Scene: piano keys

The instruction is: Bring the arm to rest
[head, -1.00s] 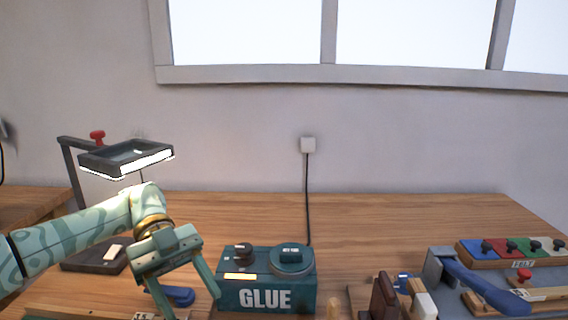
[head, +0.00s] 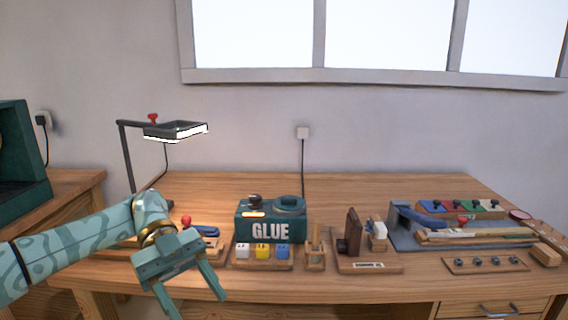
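My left arm comes in from the left in the head view. Its gripper (head: 192,302) is open, fingers spread and pointing down, with nothing between them. It hangs in front of the workbench's left front edge, nearer to me than the bench. The wooden workbench (head: 350,188) spans the view. A green box marked GLUE (head: 271,225) stands on it, to the right of and behind the gripper. My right gripper is not in view.
A lamp (head: 175,131) stands at the back left. Colored blocks (head: 262,251) sit before the glue box. A brown holder (head: 353,232), a blue-handled tool (head: 418,216) and felt pads (head: 460,206) lie to the right. A second bench (head: 62,190) is at far left. The bench's back middle is clear.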

